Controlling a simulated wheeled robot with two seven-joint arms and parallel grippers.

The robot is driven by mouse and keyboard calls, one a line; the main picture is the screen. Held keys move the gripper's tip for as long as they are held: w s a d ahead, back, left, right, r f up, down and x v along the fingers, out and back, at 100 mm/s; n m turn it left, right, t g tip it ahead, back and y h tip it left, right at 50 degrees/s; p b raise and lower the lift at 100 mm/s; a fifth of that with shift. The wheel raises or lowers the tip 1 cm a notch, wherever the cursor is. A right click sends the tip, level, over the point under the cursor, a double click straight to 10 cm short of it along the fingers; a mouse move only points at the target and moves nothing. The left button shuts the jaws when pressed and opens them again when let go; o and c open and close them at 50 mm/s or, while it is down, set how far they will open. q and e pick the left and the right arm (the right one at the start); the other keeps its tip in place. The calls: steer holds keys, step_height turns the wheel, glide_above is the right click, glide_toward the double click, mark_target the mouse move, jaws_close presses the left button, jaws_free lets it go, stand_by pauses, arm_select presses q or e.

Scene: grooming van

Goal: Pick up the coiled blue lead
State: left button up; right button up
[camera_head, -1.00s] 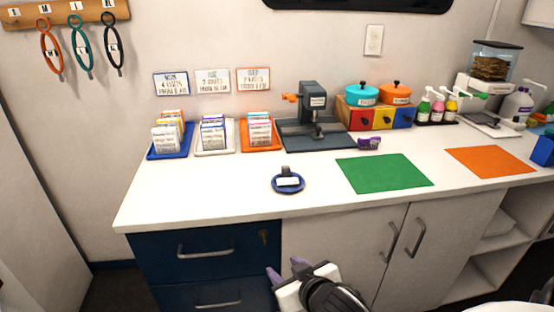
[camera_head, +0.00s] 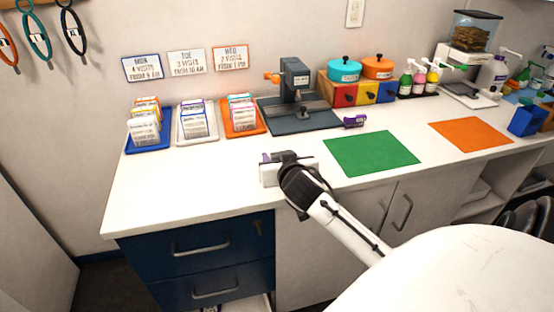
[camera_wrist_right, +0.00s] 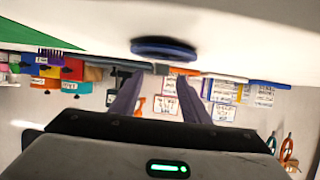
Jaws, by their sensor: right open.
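The coiled blue lead (camera_wrist_right: 163,47) lies on the white counter. It shows edge-on in the right wrist view, which is upside down, beyond the fingertips and apart from them. In the head view it is hidden behind my right gripper (camera_head: 278,157), which is over the front part of the counter, left of the green mat. In the wrist view the two purple fingers of my right gripper (camera_wrist_right: 160,80) are spread with nothing between them. My left gripper is in neither view.
Card trays in blue (camera_head: 150,148), white (camera_head: 197,138) and orange (camera_head: 245,131) stand behind the gripper, beside a dark press (camera_head: 297,95). The green mat (camera_head: 372,153) and orange mat (camera_head: 470,134) lie bare to the right. The counter's left front is clear.

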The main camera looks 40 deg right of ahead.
steer(key=shift+x, duration=1.1)
jaws_close()
